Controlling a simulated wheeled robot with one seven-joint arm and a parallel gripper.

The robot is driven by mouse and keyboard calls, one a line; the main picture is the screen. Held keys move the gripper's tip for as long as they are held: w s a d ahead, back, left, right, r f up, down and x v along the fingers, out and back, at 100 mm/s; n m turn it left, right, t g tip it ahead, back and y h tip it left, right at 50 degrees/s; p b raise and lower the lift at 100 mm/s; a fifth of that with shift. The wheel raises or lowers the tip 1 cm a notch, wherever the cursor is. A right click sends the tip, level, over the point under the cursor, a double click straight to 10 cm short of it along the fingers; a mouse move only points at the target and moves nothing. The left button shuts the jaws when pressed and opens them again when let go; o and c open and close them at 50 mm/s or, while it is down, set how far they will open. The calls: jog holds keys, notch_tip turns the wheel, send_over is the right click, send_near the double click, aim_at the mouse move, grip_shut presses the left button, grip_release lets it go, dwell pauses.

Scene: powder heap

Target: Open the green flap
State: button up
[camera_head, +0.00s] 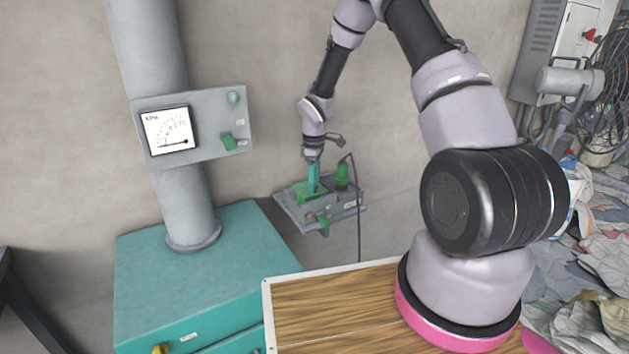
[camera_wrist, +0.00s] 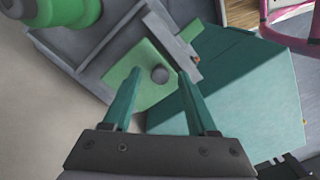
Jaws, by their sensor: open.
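The green flap (camera_head: 303,194) lies on a grey wall-mounted panel (camera_head: 291,213) in the head view, and it looks flat against it. In the wrist view the flap (camera_wrist: 140,72) is a light green plate with a round grey knob (camera_wrist: 160,74). My gripper (camera_wrist: 159,73) is open, with teal fingers on the left and right of the knob in the picture. I cannot tell whether either finger touches the knob. In the head view my gripper (camera_head: 314,190) points down over the flap, and its fingers hide part of it.
A green cylinder (camera_head: 342,175) with a cable stands right beside the flap; it fills the wrist view's upper left (camera_wrist: 65,10). A small green switch (camera_head: 324,225) sits on the panel's front. A teal cabinet (camera_head: 200,262) and a gauge box (camera_head: 205,105) on a pipe are left.

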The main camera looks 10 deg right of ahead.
grip_shut()
dwell(1.3)
